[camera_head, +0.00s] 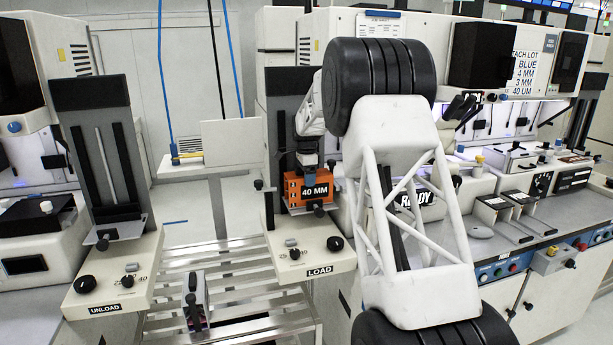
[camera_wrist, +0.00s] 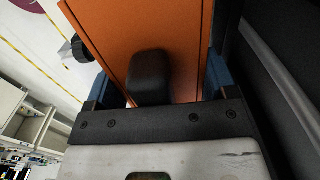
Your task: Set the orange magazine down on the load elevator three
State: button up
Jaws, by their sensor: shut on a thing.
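The orange magazine (camera_head: 293,190) carries a dark label reading "40 MM" and sits in front of the grey upright of the station marked LOAD (camera_head: 320,270). My gripper (camera_head: 311,178) is shut on the magazine from above. In the wrist view the magazine (camera_wrist: 185,40) fills the upper middle, between the blue fingers of my gripper (camera_wrist: 155,85). A small elevator shelf (camera_head: 318,211) with a dark knob shows just under the magazine. I cannot tell whether the magazine touches it.
The UNLOAD station (camera_head: 113,285) with its own upright and shelf stands at the left. A slatted metal rack (camera_head: 230,285) lies between the stations, with a dark and purple item (camera_head: 195,300) on it. The bench (camera_head: 520,235) at right holds small devices.

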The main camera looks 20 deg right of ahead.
jog(key=shift+f, duration=0.15)
jog(key=o, duration=1.3)
jog(key=shift+r, duration=3.9)
